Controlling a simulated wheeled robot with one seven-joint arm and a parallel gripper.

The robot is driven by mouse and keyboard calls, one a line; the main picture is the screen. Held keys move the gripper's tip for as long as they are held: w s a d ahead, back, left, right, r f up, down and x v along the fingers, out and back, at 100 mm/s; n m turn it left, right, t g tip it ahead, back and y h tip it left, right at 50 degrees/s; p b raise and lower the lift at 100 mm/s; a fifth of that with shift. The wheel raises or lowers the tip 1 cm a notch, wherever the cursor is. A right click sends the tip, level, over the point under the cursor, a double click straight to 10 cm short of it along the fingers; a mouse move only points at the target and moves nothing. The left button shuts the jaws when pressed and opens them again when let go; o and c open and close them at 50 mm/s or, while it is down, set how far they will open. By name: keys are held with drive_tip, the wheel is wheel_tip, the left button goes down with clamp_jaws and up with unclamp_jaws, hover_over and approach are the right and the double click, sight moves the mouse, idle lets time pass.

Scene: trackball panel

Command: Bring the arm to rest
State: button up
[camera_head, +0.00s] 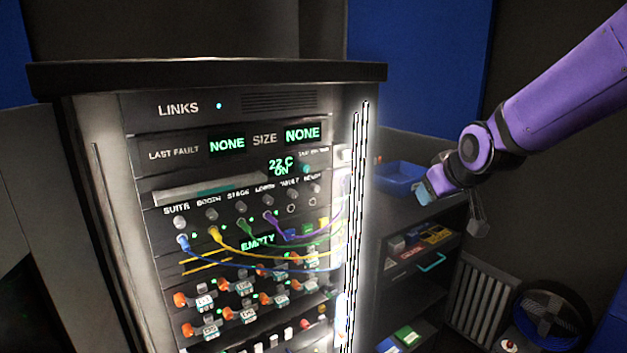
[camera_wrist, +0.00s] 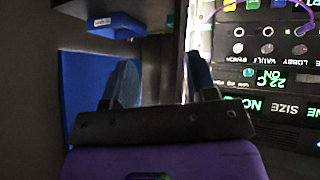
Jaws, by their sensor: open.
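My purple arm (camera_head: 565,95) reaches in from the upper right in the head view. My gripper (camera_head: 450,208) hangs at its end, to the right of the equipment rack (camera_head: 210,75) and in front of a side shelf unit. In the wrist view my gripper (camera_wrist: 160,78) shows two dark fingers spread apart with nothing between them. The fingers look clear of the rack, whose panel appears upside down at the right of the wrist view.
Coloured cables (camera_head: 275,247) plug into the rack's front. A blue tray (camera_head: 400,175) sits on the shelf unit (camera_head: 412,212), with small boxes below. A radiator-like grille (camera_head: 480,300) and a round fan (camera_head: 550,318) stand at the lower right.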

drive_tip(key=s+d+r+m+g, duration=0.2)
drive_tip(key=s, duration=1.2)
drive_tip(key=s+d+r+m+g+h, duration=0.1)
drive_tip(key=s+d+r+m, duration=0.1)
drive_tip(key=s, duration=1.2)
drive_tip(key=shift+s+d+r+g, duration=0.3)
drive_tip(key=shift+d+g, duration=0.1)
drive_tip(key=shift+d, duration=0.35)
